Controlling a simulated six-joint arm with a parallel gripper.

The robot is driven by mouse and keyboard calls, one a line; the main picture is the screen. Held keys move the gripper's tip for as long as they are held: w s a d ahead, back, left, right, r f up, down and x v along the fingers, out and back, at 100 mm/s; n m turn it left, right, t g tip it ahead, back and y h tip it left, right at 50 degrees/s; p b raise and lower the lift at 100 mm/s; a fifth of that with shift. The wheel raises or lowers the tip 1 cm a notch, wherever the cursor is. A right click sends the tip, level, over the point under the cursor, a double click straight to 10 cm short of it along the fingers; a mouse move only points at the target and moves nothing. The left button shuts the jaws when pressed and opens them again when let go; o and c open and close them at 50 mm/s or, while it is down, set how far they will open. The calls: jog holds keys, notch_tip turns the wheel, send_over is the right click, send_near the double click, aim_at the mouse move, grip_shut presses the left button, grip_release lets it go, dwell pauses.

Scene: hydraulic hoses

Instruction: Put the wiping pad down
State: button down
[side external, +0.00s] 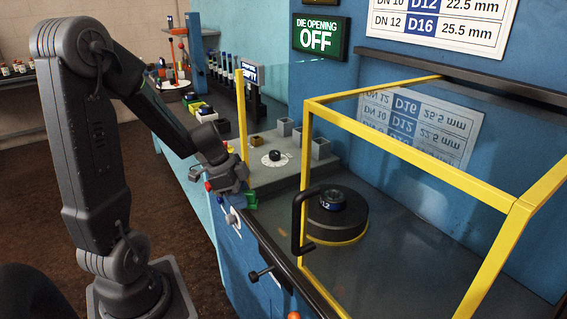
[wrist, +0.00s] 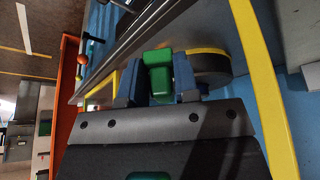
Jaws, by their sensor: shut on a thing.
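The wiping pad appears as a small green block (wrist: 157,70) between the two fingers of my gripper (wrist: 158,85) in the wrist view. My gripper is shut on it. In the side external view, my gripper (side external: 243,188) is at the front edge of the blue machine bench, left of the yellow-framed guard. A bit of the green pad (side external: 251,199) shows below the fingers there. The fingers and wrist hide most of the pad, and I cannot tell whether it touches a surface.
The clear guard with a yellow frame (side external: 407,160) and a black handle (side external: 299,222) stands at right. Inside it is a round black die (side external: 338,220). A grey ledge with a white dial (side external: 275,158) and grey cups (side external: 320,148) lies behind my gripper. The sign (side external: 320,36) reads DIE OPENING OFF.

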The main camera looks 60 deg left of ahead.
jog(key=s+a+n+y, duration=0.1)
jog(key=s+a+n, duration=0.2)
jog(key=s+a, duration=0.3)
jog(key=w+a+r+n, duration=0.1)
jog(key=w+a, duration=0.3)
jog(key=w+a+r+n+y, duration=0.1)
jog(key=w+a+n, duration=0.1)
jog(key=w+a, duration=0.2)
jog(key=w+a+r+n+t, duration=0.1)
jog(key=w+a, duration=0.4)
jog(key=shift+w+a+r+n+y, duration=0.1)
jog(key=shift+a+r+n+y, duration=0.1)
jog(key=shift+n+y, duration=0.2)
jog(key=w+a+r+n+y, duration=0.2)
jog(key=w+a+r+n, duration=0.2)
jog(key=w+a, duration=0.65)
jog(key=w+d+f, duration=0.1)
jog(key=w+f, duration=0.1)
jog(key=w, duration=0.1)
jog(key=w+d+f, duration=0.1)
jog(key=w+f, duration=0.1)
jog(key=w, duration=0.1)
jog(key=w+d+f, duration=0.1)
jog(key=w+f, duration=0.1)
jog(key=w, duration=0.1)
jog(key=shift+w+d+f, duration=0.2)
jog(key=shift+w+d, duration=0.2)
jog(key=shift+f, duration=2.05)
jog(key=shift+f+g, duration=0.15)
jog(key=shift+g, duration=0.15)
